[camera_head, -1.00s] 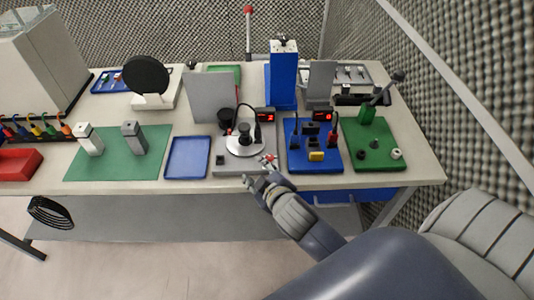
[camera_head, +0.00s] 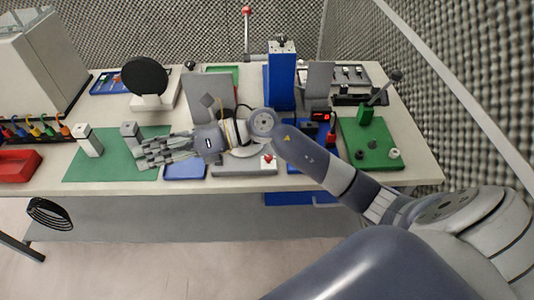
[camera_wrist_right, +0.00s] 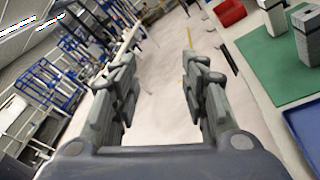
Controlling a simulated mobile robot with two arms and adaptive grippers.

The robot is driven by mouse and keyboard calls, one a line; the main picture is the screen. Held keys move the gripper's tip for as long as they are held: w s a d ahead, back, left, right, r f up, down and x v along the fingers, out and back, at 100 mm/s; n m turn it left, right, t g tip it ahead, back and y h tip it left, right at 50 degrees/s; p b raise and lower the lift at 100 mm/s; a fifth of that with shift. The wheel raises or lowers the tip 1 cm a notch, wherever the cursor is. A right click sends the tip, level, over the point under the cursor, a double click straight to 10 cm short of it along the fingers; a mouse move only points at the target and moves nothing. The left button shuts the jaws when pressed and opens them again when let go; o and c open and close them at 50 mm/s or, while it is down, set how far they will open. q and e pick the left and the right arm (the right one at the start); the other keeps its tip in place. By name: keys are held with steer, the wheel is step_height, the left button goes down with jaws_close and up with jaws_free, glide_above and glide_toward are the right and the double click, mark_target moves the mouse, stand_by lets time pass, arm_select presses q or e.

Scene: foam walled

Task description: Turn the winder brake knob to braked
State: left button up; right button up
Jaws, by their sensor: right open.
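My right gripper (camera_head: 140,157) is open and empty. It reaches leftward above the bench, over the green mat's right part and the blue tray. In the right wrist view, its two fingers (camera_wrist_right: 159,65) are spread with only floor between them. A small red knob (camera_head: 268,158) shows at the front right of a grey base (camera_head: 240,171); I cannot tell for certain that it is the winder brake knob, nor read its setting. My right arm hides much of that base and its disc. My left gripper is not in view.
A green mat (camera_head: 85,170) carries two grey blocks. A blue tray (camera_head: 185,172) lies between mat and grey base. A foam wall bounds the right.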

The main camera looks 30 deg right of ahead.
steer(key=d+f+n+g+h, duration=0.3)
steer(key=d+f+n+h, duration=0.1)
steer(key=f, duration=0.1)
steer(key=g+h, duration=0.3)
steer(key=h, duration=0.9)
glide_toward(269, 157)
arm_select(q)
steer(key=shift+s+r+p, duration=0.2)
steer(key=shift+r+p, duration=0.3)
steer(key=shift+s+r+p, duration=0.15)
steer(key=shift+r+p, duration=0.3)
arm_select(e)
steer(key=shift+n, duration=0.4)
step_height(269, 157, down, 9)
steer(key=shift+d+r, duration=0.1)
jaws_close()
